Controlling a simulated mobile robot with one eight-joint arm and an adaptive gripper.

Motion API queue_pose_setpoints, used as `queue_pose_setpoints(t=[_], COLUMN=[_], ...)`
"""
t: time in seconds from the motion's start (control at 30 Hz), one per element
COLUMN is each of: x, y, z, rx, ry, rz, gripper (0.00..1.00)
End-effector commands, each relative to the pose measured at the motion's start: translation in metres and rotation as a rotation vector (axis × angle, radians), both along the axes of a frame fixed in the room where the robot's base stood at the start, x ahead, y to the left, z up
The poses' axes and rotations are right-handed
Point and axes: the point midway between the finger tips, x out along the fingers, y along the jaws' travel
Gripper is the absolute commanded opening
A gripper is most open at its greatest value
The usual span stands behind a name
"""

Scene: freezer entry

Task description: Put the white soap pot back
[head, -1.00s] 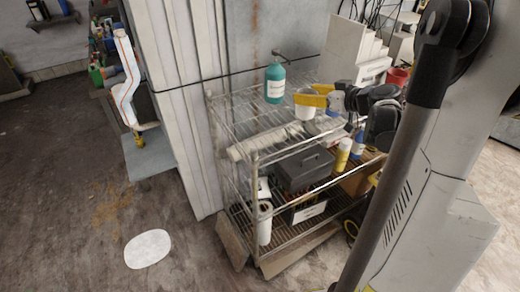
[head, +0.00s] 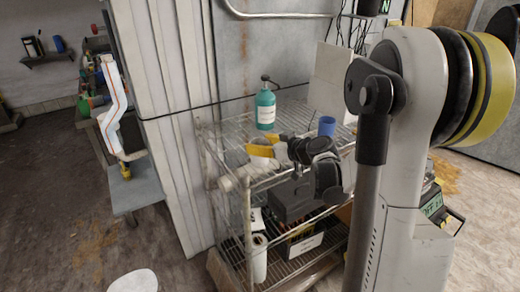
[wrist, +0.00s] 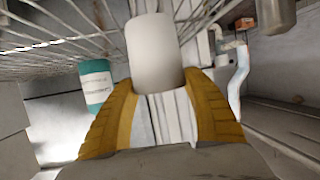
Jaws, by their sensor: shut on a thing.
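The white soap pot (wrist: 155,55) is a plain white cylinder held between the yellow fingers of my gripper (wrist: 160,105) in the wrist view. In the head view my gripper (head: 260,147) is over the upper wire shelf (head: 222,135), in front of the teal pump bottle (head: 265,108). There the pot is hard to make out around the fingers. The bottle also shows left of the pot in the wrist view (wrist: 96,86). The pot's end is close to the shelf wires; I cannot tell whether it touches them.
A pale roll (head: 232,181) lies at the shelf's left front edge. A blue cup (head: 327,125) stands to the right. A dark grey box (head: 290,200) and a white paper roll (head: 259,258) are lower on the rack. A wall column (head: 160,130) stands close on the left.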

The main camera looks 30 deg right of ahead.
Motion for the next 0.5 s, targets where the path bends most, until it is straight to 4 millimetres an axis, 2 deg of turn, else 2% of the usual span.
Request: queue_pose_setpoints(t=[0.37, 0.4, 0.43, 0.5], x=[-0.0004, -0.0004, -0.0004, -0.0004], y=[-0.0001, -0.0001, -0.0001, -0.0001], z=[-0.0064, -0.0052, -0.0050, -0.0047], rx=[0.000, 0.000, 0.000, 0.000], ry=[0.000, 0.000, 0.000, 0.000], rz=[0.000, 0.000, 0.000, 0.000], gripper=[0.23, 0.69, 0.78, 0.79])
